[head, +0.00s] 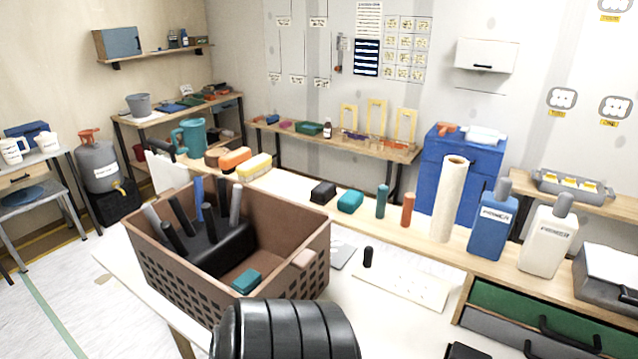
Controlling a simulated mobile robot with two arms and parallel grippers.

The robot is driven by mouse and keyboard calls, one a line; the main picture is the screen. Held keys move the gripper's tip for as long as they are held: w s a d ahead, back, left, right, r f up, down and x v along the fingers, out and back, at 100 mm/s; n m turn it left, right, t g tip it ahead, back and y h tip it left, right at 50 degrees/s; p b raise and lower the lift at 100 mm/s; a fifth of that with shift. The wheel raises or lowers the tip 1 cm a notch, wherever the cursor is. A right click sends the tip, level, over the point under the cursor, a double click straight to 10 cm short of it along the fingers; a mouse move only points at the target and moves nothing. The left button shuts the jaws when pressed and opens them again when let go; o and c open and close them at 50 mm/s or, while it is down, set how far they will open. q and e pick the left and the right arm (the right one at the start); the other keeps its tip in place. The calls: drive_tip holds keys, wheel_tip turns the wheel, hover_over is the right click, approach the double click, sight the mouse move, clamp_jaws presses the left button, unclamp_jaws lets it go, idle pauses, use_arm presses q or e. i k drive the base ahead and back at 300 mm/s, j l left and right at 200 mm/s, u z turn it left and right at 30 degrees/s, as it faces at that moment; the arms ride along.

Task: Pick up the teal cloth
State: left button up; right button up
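A small teal folded piece (246,280) lies inside the brown crate (300,240), near its front wall, and looks like a cloth. A second teal block-like piece (350,202) sits on the wooden bench, beside a black block (323,192). I cannot tell for certain which of the two is the teal cloth. A black ribbed part, probably my arm, fills the bottom centre in front of the crate. Neither gripper's fingers can be made out.
The crate also holds a black caddy (215,245) with several upright handles. On the bench stand a teal cylinder (382,201), an orange cylinder (407,209), a cream roll (449,200), a blue bottle (490,228) and a white bottle (547,238). White table surface shows right of the crate.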

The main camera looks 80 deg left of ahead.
sight(246, 282)
drive_tip(key=u, duration=3)
